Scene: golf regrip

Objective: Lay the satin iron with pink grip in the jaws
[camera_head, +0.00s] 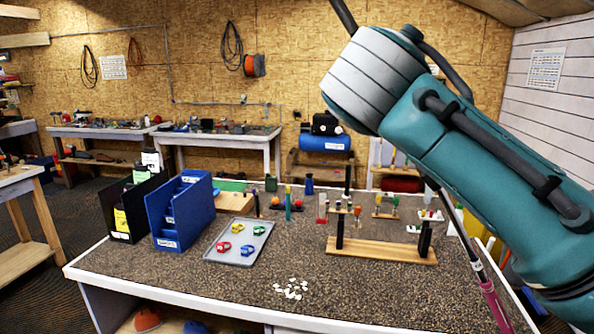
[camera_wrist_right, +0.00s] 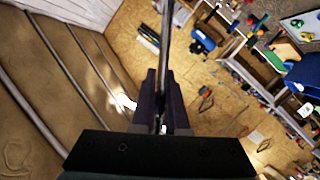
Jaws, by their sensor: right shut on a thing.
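The satin iron's thin grey shaft (camera_head: 345,15) rises above my right arm at the top of the head view. It passes behind the arm and comes out below, slanting down to the pink grip (camera_head: 493,302) near the bottom edge. In the right wrist view my right gripper (camera_wrist_right: 163,88) is shut on the shaft (camera_wrist_right: 167,35). In the head view this gripper is hidden. The club's head is not visible. A wooden-based stand (camera_head: 380,250) on the bench has two dark posts with small fittings on top, likely the jaws; their opening is too small to tell. My left gripper is out of view.
The bench top (camera_head: 330,285) holds a grey tray (camera_head: 236,256) with coloured items, a blue bin (camera_head: 180,212), a black bin (camera_head: 130,205) and scattered white pieces (camera_head: 291,288). Small bottles and holders stand behind the stand. The front middle of the bench is mostly clear.

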